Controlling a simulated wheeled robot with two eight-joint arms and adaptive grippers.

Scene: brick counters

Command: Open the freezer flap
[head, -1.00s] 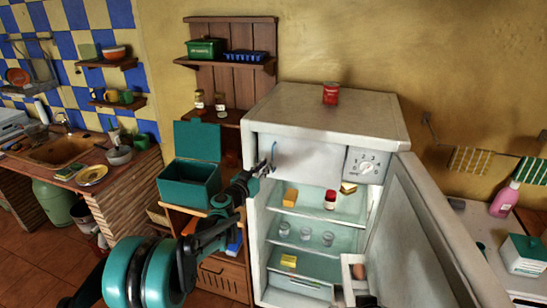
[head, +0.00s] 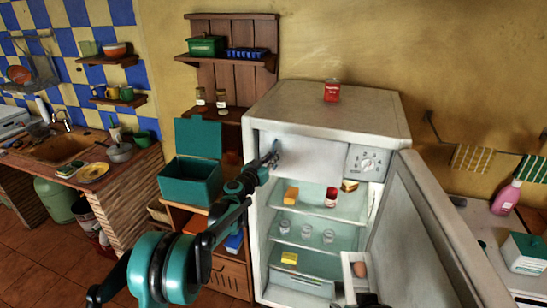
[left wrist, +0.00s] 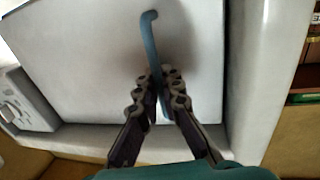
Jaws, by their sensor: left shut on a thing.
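The freezer flap (head: 312,157) is a plain white panel at the top of the open fridge, and it looks closed. Its thin blue handle (left wrist: 151,45) stands upright near the flap's left edge in the head view. My left gripper (head: 272,160) reaches in from the left to this handle. In the left wrist view the left gripper's fingers (left wrist: 163,85) are shut around the handle's lower part, hiding some of it. A dark shape at the bottom edge of the head view may be my right gripper; its fingers cannot be made out.
The fridge door (head: 420,235) stands wide open to the right. A dial panel (head: 366,162) sits right of the flap. Shelves below hold jars, glasses and yellow blocks. A teal box (head: 190,180) is to the left.

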